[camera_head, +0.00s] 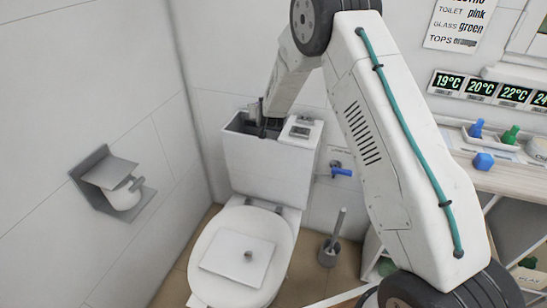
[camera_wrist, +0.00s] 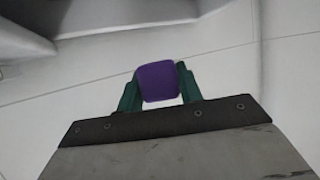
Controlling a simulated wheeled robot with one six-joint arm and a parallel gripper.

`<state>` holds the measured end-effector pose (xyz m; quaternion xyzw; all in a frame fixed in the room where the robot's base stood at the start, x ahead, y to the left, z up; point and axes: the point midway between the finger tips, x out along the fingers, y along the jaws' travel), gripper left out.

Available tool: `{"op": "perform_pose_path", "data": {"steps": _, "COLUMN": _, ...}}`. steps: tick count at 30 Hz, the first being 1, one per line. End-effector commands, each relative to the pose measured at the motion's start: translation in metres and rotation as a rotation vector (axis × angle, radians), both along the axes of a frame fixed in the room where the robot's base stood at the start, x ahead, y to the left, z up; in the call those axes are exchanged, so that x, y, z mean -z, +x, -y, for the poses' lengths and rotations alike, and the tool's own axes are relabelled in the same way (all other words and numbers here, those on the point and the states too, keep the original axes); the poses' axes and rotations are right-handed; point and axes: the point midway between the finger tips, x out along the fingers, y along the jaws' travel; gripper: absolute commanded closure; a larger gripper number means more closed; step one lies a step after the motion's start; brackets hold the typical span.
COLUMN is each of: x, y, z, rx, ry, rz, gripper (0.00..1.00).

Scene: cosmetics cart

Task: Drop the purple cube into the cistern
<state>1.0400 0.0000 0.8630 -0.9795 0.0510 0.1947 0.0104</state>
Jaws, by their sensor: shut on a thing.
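The purple cube (camera_wrist: 158,82) is between the two green fingers of my gripper (camera_wrist: 158,90) in the wrist view, and my gripper is shut on it. In the head view my gripper (camera_head: 262,128) is at the open top of the white cistern (camera_head: 265,165), over its left part. The cube cannot be made out in the head view. The cistern stands behind the toilet bowl. A lid-like panel with a small dark display (camera_head: 300,130) covers the right part of its top. How deep the gripper is inside the cistern is hard to tell.
A paper holder (camera_head: 108,180) juts from the left wall. A blue-handled valve (camera_head: 341,171) and a brush (camera_head: 331,245) are right of the cistern. A counter (camera_head: 490,178) with bottles is at right.

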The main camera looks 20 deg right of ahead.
Motion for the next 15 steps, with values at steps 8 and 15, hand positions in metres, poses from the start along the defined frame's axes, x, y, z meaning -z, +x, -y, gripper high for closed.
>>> {"op": "perform_pose_path", "data": {"steps": 8, "x": 0.033, "y": 0.000, "z": 0.000, "rx": -0.001, "ry": 0.000, "rz": -0.001, "gripper": 0.87}}
{"op": "perform_pose_path", "data": {"steps": 15, "x": 0.046, "y": 0.000, "z": 0.000, "rx": -0.001, "ry": 0.000, "rz": 0.000, "gripper": 0.87}}
